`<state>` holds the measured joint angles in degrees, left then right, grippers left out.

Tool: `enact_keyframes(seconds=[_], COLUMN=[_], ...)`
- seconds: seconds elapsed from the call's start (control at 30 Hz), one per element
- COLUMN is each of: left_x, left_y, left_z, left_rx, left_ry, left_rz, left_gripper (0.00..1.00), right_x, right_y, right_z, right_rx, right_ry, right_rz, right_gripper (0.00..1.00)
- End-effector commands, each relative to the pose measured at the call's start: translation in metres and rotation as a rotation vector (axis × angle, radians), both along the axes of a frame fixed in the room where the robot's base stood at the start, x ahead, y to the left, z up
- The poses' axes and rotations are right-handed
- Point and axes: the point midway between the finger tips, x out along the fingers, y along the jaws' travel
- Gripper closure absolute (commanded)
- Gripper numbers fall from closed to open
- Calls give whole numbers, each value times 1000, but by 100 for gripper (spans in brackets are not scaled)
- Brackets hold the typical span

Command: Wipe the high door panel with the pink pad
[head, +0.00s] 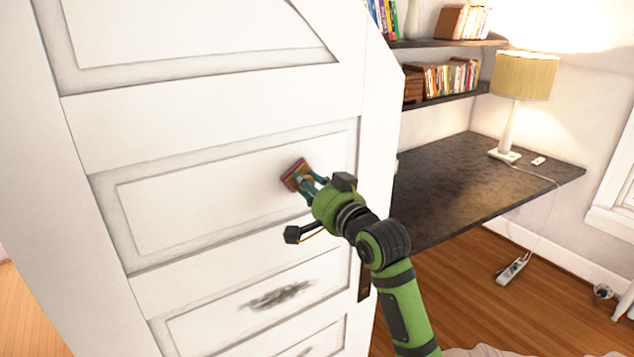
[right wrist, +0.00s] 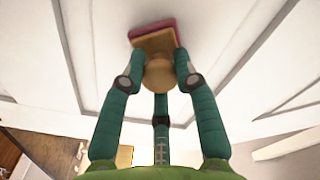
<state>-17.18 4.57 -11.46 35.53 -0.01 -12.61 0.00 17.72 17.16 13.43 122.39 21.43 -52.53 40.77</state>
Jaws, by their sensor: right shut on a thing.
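The white door (head: 210,110) fills the left of the head view, with several recessed panels. My right gripper (head: 307,184) is shut on the pink pad (head: 294,173), by its round tan knob. The pad is at the right part of a middle panel (head: 190,200), against or very near its surface; I cannot tell if it touches. In the right wrist view the pad (right wrist: 153,29) shows a pink layer on a tan block, with the fingers around the knob (right wrist: 160,72). My left gripper is not in view.
A dark desk (head: 470,185) with a lamp (head: 522,85) stands right of the door. Shelves with books (head: 447,80) hang above it. A power strip (head: 512,270) lies on the wooden floor. A dark handle plate (head: 364,283) is at the door's right edge.

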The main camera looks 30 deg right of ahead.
Motion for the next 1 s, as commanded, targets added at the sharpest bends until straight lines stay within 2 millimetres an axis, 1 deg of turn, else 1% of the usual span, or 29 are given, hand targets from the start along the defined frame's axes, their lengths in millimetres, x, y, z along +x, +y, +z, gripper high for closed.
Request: enact_keyframes(seconds=[0.03, 0.13, 0.43, 0.73, 1.0], left_x=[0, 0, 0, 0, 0], left_y=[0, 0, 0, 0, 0], left_z=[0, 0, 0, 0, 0], left_rx=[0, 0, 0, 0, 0], left_ry=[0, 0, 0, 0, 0], left_rz=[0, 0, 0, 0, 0], left_gripper=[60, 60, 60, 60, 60], right_x=[0, 1, 1, 0, 0], right_y=[6, 14, 26, 52, 61], right_z=[0, 1, 0, 0, 0], right_rx=[3, 3, 3, 3, 3], right_ry=[-2, -3, -2, -2, -1], right_rz=[4, 3, 4, 4, 3], right_gripper=[96, 96, 96, 96, 96])
